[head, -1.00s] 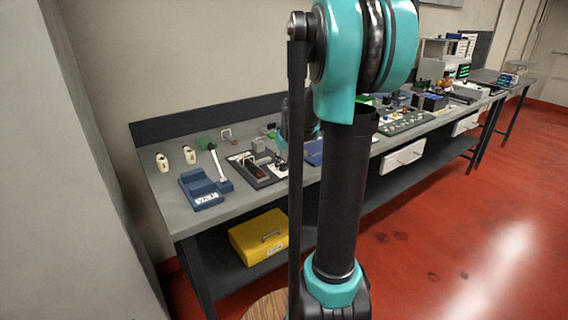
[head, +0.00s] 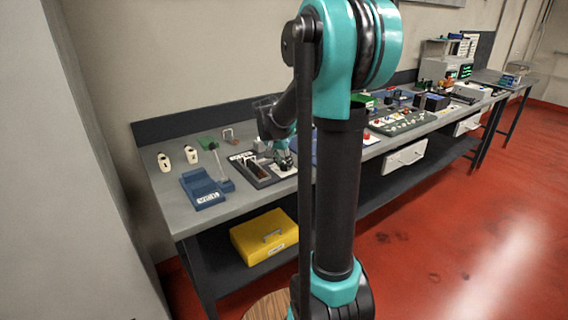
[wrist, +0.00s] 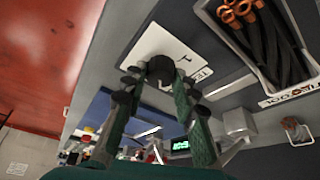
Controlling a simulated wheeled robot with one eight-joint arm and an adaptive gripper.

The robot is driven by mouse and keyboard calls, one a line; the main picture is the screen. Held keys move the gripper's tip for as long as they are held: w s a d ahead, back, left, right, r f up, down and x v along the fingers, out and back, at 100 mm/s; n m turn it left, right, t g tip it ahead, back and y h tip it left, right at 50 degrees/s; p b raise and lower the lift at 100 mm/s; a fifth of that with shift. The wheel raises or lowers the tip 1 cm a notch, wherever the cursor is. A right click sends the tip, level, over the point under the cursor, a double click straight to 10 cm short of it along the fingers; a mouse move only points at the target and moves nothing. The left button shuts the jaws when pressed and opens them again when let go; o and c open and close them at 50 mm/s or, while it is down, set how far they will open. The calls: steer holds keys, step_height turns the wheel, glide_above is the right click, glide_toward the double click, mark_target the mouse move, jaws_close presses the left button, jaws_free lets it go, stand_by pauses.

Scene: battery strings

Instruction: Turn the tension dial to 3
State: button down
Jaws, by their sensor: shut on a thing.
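The tension dial (wrist: 160,70) is a round black knob on a white plate (wrist: 137,52) with printed marks and a partly readable label. In the wrist view my gripper (wrist: 156,80) has its two fingertips on either side of the knob and is shut on it. The dial's pointer and set number cannot be made out. In the head view my gripper (head: 284,164) is down at the white plate (head: 285,172) on the bench, and hides the knob there.
A dark tray (wrist: 290,95) of black strips with orange ends lies beside the plate. On the bench (head: 165,205) stand a blue device (head: 203,190) with an upright lever and two pale objects. A yellow box (head: 265,238) sits on the lower shelf. More equipment fills the bench to the right.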

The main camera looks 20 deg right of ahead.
steer(key=shift+m+g, duration=0.4)
steer(key=shift+m, duration=0.6)
steer(key=shift+h, duration=0.3)
steer(key=c, duration=1.2)
jaws_free()
steer(key=v, duration=1.2)
steer(key=shift+d, duration=0.1)
